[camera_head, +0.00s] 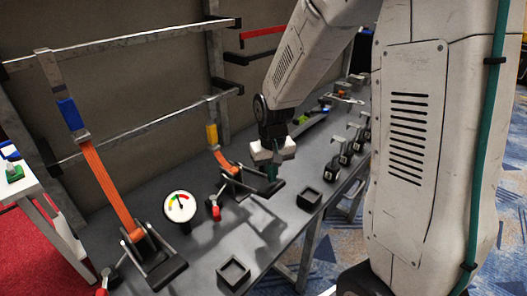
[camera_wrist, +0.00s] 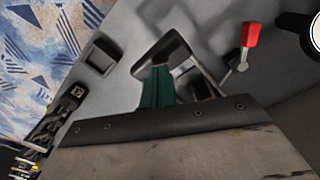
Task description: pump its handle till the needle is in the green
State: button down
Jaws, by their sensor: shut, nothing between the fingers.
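A round white gauge (camera_head: 180,207) with a coloured arc and a dark needle stands on the grey bench; the needle's exact reading is too small to tell. Right of it, a black ratchet (camera_head: 240,184) with a frame-like handle (camera_head: 262,190) is fixed to an orange strap (camera_head: 222,160). My gripper (camera_head: 271,174), with teal fingers, is shut and empty, low over this ratchet's handle. In the wrist view the fingertips (camera_wrist: 159,70) overlap the handle frame (camera_wrist: 172,42); contact cannot be told. A small red-tipped lever (camera_head: 215,212) stands beside the ratchet, also in the wrist view (camera_wrist: 250,34).
A second ratchet (camera_head: 158,265) with a long orange strap (camera_head: 108,190) is at the left. Black square trays (camera_head: 233,272) (camera_head: 308,198) sit near the front edge. Several black weights (camera_head: 332,171) stand at the right. A metal rack (camera_head: 120,48) rises behind.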

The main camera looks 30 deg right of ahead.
jog(key=shift+f, duration=0.1)
jog(key=shift+f, duration=4.85)
notch_tip(320, 180, up, 10)
jog(key=s+a+r+n, duration=0.1)
jog(key=s+r, duration=0.8)
jog(key=s, duration=0.2)
jog(key=s+a+r+t, duration=0.1)
jog(key=s+a+r, duration=0.1)
jog(key=s+r, duration=0.7)
jog(key=s, duration=0.3)
jog(key=shift+a+r+n, duration=0.2)
jog(key=shift+a+n, duration=0.1)
jog(key=shift+n, duration=0.1)
